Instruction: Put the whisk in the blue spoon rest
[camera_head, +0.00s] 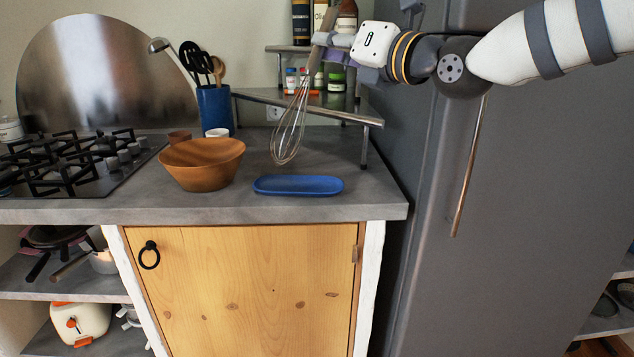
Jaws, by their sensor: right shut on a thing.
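The whisk (291,126) hangs with its wire loops pointing down and its wooden handle up. My right gripper (325,42) is shut on the whisk's handle and holds it above the counter. The blue spoon rest (298,186) is a shallow oblong dish lying on the counter near the front edge. The whisk's wire end appears just above and behind the spoon rest in the picture, apart from it. The spoon rest looks empty. My left gripper is not in view.
A wooden bowl (201,165) stands left of the spoon rest. A blue utensil holder (215,110) and a small white cup (217,133) are behind it. A metal corner shelf (305,101) with jars stands behind the whisk. A grey fridge (520,200) borders the counter (380,195) on the right.

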